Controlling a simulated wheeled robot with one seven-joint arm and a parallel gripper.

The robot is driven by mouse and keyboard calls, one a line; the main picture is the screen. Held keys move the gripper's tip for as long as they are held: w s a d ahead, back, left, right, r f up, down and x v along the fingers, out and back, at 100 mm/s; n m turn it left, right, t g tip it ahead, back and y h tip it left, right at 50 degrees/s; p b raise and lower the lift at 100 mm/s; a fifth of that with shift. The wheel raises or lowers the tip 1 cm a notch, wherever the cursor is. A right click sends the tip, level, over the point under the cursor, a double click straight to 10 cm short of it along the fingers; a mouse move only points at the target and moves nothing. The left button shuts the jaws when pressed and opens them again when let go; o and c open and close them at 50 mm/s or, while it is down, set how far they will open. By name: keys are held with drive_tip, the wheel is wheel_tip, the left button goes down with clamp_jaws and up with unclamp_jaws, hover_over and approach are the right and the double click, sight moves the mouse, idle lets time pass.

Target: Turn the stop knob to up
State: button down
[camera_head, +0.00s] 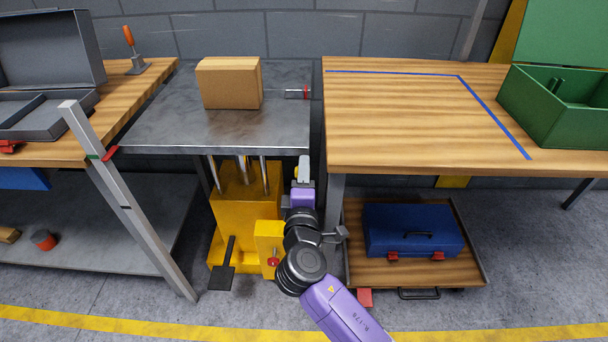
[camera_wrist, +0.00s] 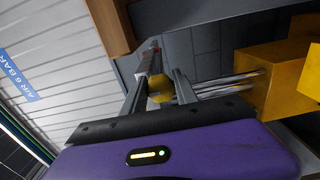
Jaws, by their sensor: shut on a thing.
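A round yellow knob (camera_wrist: 160,88) shows between the two fingers of my gripper (camera_wrist: 163,76) in the wrist view, and my gripper is shut on it. In the head view my gripper (camera_head: 303,166) is just below the right front corner of the grey metal lift table (camera_head: 215,125), pointing up and away. Only a sliver of the yellow knob shows there, at the left of the fingers. The fingers hide much of the knob, so I cannot tell its exact turn.
A cardboard box (camera_head: 230,84) stands on the lift table. A yellow lift body (camera_head: 245,205) with a black pedal (camera_head: 221,278) is below, left of my arm. A wooden table (camera_head: 400,115) and a blue toolbox (camera_head: 413,229) on a low trolley are at the right.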

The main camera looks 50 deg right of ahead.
idle(0.3)
drive_tip(key=c, duration=0.9)
unclamp_jaws()
drive_tip(key=shift+c, duration=0.2)
drive_tip(key=shift+s+a, duration=0.1)
drive_tip(key=shift+a, duration=0.05)
drive_tip(key=v, duration=0.7)
drive_tip(key=shift+s+a, duration=0.15)
drive_tip(key=shift+a, duration=0.05)
